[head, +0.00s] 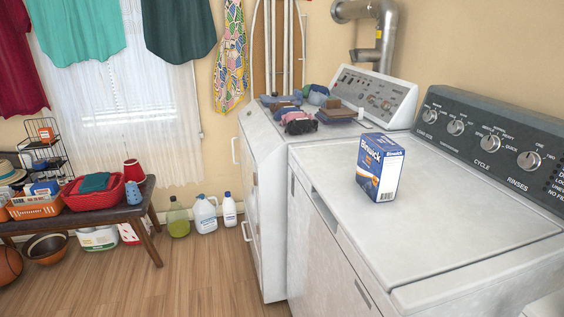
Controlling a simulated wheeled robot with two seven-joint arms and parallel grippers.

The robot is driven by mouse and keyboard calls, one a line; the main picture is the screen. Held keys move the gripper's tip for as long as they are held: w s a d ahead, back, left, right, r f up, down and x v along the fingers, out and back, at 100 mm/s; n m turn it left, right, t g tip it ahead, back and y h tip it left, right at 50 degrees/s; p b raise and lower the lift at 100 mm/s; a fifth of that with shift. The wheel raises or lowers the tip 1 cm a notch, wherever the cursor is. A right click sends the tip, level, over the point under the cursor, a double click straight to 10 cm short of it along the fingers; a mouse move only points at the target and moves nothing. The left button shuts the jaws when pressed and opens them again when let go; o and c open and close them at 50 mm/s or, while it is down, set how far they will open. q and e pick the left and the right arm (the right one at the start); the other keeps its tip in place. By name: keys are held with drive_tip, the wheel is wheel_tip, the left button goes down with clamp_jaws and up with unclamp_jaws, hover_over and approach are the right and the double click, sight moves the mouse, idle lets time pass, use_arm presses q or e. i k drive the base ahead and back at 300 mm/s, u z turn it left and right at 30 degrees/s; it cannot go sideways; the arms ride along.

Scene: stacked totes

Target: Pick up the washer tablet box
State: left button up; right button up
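A blue and white box with an orange patch and lettering like "Briswick" (380,168) stands upright on the white lid of the nearer washing machine (440,215). Neither of my grippers shows in the head view.
A second white machine (262,150) stands behind, with folded clothes (298,118) on top. A dark bench (85,215) at left holds a red basket (95,192). Bottles (205,214) stand on the floor. The lid around the box is clear, and the wooden floor at front left is open.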

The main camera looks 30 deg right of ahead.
sight(380, 160)
drive_tip(key=u, duration=0.35)
drive_tip(key=i, duration=3.45)
drive_tip(key=z, duration=3.95)
